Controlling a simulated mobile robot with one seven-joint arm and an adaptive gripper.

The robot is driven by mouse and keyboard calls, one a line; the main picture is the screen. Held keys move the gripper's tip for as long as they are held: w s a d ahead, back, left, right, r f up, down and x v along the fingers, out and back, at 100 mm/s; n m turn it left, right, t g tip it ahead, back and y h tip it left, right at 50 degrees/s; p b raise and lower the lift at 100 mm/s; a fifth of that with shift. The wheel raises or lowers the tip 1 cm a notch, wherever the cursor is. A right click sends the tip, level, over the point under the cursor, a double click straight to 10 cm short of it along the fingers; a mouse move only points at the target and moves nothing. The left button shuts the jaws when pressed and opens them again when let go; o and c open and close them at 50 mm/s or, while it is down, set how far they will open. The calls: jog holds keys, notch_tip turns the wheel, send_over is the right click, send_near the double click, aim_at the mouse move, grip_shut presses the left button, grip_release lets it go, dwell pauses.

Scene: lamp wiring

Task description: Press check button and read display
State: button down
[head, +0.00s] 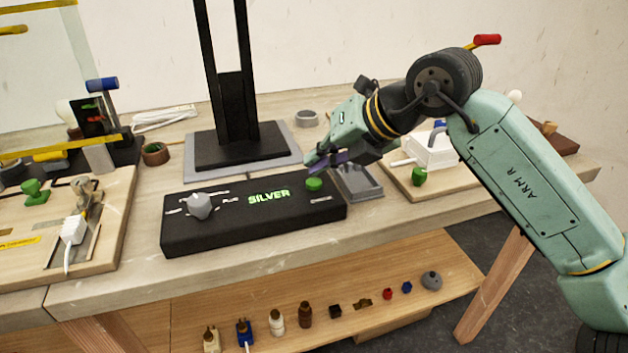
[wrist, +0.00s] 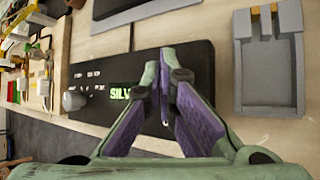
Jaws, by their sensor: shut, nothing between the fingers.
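The black tester box (head: 240,220) lies on the workbench in the head view. Its display (head: 269,196) is lit and reads "SILVER" in green letters. A green check button (head: 314,184) stands at the right end of its top. A grey knob (head: 199,206) sits at the left end. My gripper (head: 312,163) is shut and empty, just above and behind the button; contact cannot be told.
A grey tray (head: 358,183) lies right of the box. Behind stands a black post on a base (head: 240,146). Wooden boards with fittings (head: 100,230) lie left and right. A lower shelf (head: 420,275) holds several plugs, bulb holders and small parts.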

aim_at(318, 180)
jog(key=shift+f, duration=0.1)
dwell(0.5)
jog(key=shift+f+b, duration=0.35)
jog(key=shift+b, duration=0.3)
jog(key=shift+f+b, duration=0.4)
jog(key=shift+b, duration=0.05)
dwell(0.4)
jog(key=shift+r, duration=0.1)
jog(key=shift+r+p, duration=0.35)
jog(key=shift+r, duration=0.4)
jog(key=shift+r+p, duration=1.45)
jog(key=shift+r, duration=1.05)
